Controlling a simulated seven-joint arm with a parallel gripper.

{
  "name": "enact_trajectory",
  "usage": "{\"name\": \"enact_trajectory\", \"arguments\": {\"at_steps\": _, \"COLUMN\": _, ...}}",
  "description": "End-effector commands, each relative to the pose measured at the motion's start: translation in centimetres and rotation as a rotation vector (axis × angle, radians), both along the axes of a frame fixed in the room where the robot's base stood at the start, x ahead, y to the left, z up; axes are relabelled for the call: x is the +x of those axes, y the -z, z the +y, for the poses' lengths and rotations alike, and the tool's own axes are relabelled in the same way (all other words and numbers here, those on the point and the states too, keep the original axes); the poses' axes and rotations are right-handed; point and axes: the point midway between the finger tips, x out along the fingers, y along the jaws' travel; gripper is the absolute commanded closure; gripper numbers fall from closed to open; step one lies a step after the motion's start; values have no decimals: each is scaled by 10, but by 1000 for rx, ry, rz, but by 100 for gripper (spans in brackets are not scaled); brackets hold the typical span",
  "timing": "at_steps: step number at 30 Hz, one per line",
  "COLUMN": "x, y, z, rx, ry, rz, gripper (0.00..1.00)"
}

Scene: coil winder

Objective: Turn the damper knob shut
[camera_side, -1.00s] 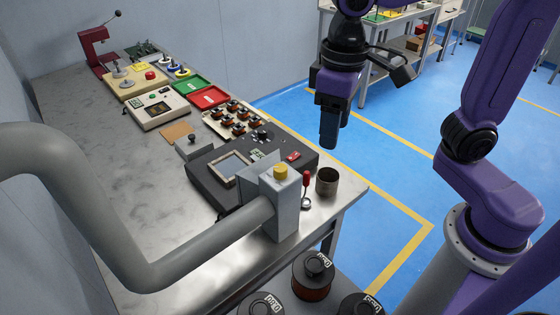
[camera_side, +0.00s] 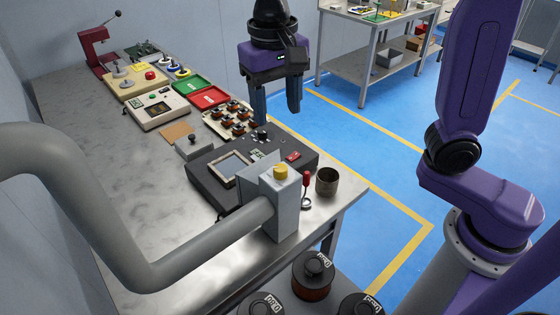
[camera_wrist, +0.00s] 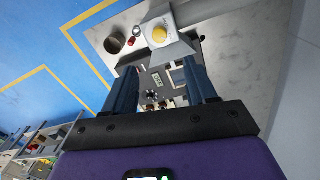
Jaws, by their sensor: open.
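The damper knob (camera_side: 281,171) is a yellow cap on top of the grey duct box (camera_side: 282,205), where the thick grey pipe (camera_side: 195,250) ends. In the wrist view the knob (camera_wrist: 159,35) shows as a yellow disc, ahead of and between my fingers. My gripper (camera_side: 278,115) points down and is open and empty. In the side view it hangs above and beyond the knob, over the far side of the bench, clear of everything. In the wrist view the two blue fingers of my gripper (camera_wrist: 160,72) stand apart. I cannot tell the knob's turn position.
A dark machine with a square frame (camera_side: 225,180) sits behind the duct box. A metal cup (camera_side: 327,181) and a red-handled tool (camera_side: 306,188) stand to its right. Wire spools (camera_side: 313,275) are in front. The space above the knob is free.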

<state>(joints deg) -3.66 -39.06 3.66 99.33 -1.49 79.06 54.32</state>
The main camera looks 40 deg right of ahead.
Motion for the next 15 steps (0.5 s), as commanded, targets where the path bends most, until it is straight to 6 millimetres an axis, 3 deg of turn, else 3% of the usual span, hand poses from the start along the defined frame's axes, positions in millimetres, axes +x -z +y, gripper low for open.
{"name": "enact_trajectory", "arguments": {"at_steps": 15, "x": -2, "y": 98, "z": -5, "rx": -3, "ry": -1, "rz": 4, "gripper": 44}}
